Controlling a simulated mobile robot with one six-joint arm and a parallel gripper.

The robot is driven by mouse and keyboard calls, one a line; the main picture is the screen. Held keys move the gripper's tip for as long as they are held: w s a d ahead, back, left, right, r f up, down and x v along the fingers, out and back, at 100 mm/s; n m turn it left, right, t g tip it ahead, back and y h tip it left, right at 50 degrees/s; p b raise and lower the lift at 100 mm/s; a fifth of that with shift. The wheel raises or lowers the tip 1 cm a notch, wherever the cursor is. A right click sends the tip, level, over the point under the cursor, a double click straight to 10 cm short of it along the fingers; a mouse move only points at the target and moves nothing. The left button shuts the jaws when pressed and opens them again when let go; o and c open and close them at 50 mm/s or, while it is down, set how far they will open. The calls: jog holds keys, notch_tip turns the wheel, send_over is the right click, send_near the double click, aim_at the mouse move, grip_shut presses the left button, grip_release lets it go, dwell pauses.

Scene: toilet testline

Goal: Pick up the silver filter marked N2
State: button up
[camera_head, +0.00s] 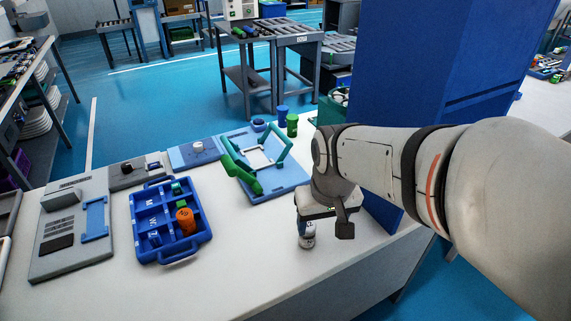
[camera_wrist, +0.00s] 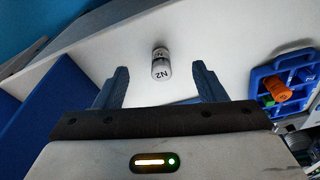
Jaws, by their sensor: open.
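The silver filter marked N2 (camera_wrist: 161,64) is a small cylinder with a dark band, seen on the white table in the wrist view. In the head view the filter (camera_head: 306,236) shows just below my gripper. My gripper (camera_wrist: 160,80) is open, with its two blue-grey fingers on either side of the filter's line and the filter a little beyond the fingertips. Nothing is between the fingers. In the head view my gripper (camera_head: 325,222) is partly hidden by my wrist.
A blue tray (camera_head: 137,217) holds an orange cylinder (camera_head: 185,220) and small parts. A blue fixture with green arms (camera_head: 240,175) stands left of my gripper. Blue and green cylinders (camera_head: 292,125) stand behind. A tall blue panel (camera_head: 440,60) rises at right. The table's front is clear.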

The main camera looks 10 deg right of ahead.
jog(key=n+g, duration=0.1)
jog(key=g, duration=0.1)
send_over(307, 233)
jog(key=w, duration=0.3)
jog(key=f, duration=0.8)
jog(key=shift+s+d+f, duration=0.2)
jog(key=shift+s+f, duration=0.05)
jog(key=shift+w+f, duration=0.1)
jog(key=shift+f, duration=0.25)
jog(key=f, duration=0.7)
jog(key=shift+s+d+f, duration=0.1)
jog(key=shift+s+f, duration=0.05)
jog(key=shift+s, duration=0.15)
jog(key=shift+c, duration=0.6)
jog(key=c, duration=1)
